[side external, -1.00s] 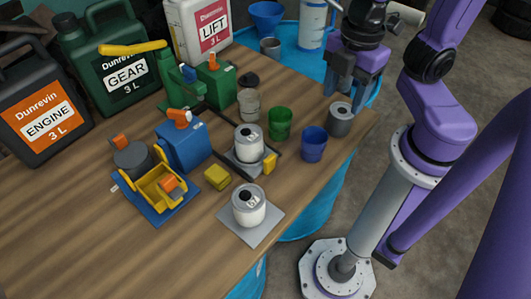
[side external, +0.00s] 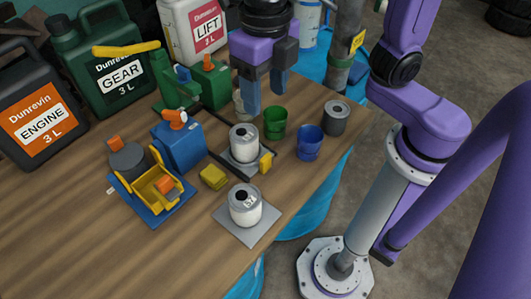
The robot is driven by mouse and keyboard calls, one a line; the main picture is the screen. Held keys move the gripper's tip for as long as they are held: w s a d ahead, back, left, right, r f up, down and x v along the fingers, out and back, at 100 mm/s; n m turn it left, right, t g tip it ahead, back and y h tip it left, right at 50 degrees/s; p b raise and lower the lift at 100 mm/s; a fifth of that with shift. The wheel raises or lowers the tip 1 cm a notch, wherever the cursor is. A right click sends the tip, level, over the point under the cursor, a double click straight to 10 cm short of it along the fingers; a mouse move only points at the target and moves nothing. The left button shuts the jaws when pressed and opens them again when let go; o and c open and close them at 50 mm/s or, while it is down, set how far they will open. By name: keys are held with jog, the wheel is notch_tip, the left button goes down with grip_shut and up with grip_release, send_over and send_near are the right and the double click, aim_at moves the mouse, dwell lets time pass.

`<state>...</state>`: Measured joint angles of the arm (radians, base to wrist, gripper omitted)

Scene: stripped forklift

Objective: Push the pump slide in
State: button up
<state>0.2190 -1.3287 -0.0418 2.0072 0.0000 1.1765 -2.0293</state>
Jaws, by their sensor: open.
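A blue box-shaped unit (side external: 182,148) with an orange top piece (side external: 175,117) stands mid-table. A green unit (side external: 210,84) with its own orange top and a small blue piece (side external: 183,74) stands behind it. I cannot tell which part is the pump slide or how far out it is. My gripper (side external: 265,92) is open and points down, its two fingers apart with nothing visible between them. It hangs right of the green unit and behind the green cup, clear of both units. Its left finger partly hides a clear cup (side external: 238,103).
A green cup (side external: 275,124), blue cup (side external: 309,144) and grey can (side external: 335,119) stand near the right edge. Two white cans (side external: 243,146) (side external: 245,207) sit on plates. A yellow block (side external: 213,178) and yellow cradle (side external: 160,187) lie in front. Large jugs (side external: 122,72) line the back.

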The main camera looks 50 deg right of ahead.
aim_at(266, 157)
notch_tip(266, 157, down, 17)
jog(key=shift+f, duration=0.15)
dwell(0.5)
